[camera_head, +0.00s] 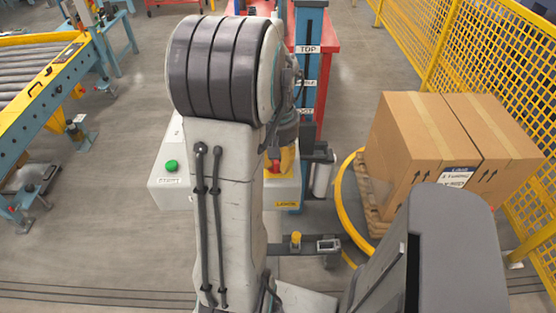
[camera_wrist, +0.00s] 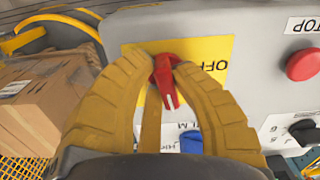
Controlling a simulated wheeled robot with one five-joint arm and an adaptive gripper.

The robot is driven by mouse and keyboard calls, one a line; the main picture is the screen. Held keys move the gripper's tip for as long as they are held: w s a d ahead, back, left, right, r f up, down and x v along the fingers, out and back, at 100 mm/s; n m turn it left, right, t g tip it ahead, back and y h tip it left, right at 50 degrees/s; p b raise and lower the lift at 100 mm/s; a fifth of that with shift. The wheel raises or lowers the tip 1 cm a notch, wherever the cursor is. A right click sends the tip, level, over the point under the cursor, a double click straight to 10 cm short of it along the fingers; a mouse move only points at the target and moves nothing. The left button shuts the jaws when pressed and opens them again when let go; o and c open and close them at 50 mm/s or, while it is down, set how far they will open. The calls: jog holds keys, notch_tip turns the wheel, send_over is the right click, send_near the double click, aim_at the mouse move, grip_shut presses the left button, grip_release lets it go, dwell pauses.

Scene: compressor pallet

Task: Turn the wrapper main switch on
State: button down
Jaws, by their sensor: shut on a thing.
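The wrapper main switch is a red rotary knob (camera_wrist: 167,88) on a yellow plate (camera_wrist: 210,50) on the grey control box, seen in the wrist view. The white mark on the knob points toward the bottom of the picture, and the word OFF stands on the plate to its right. My gripper (camera_wrist: 164,64) has its two yellow fingers shut on the knob, one on each side. In the head view my arm hides most of the gripper, and a bit of the red knob (camera_head: 272,166) shows beside a yellow finger.
The control box (camera_head: 170,192) carries a green button (camera_head: 171,166). A red STOP button (camera_wrist: 303,64), a blue knob (camera_wrist: 190,140) and a black knob (camera_wrist: 306,131) sit near my fingers. Cartons (camera_head: 415,140) on a pallet, a yellow ring and a yellow fence (camera_head: 465,50) stand right.

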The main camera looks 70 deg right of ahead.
jog(key=shift+a+f+m, duration=0.1)
jog(key=shift+m, duration=0.8)
jog(key=c, duration=1)
grip_release()
jog(key=shift+c, duration=0.2)
notch_tip(320, 180, up, 12)
jog(key=shift+m, duration=0.3)
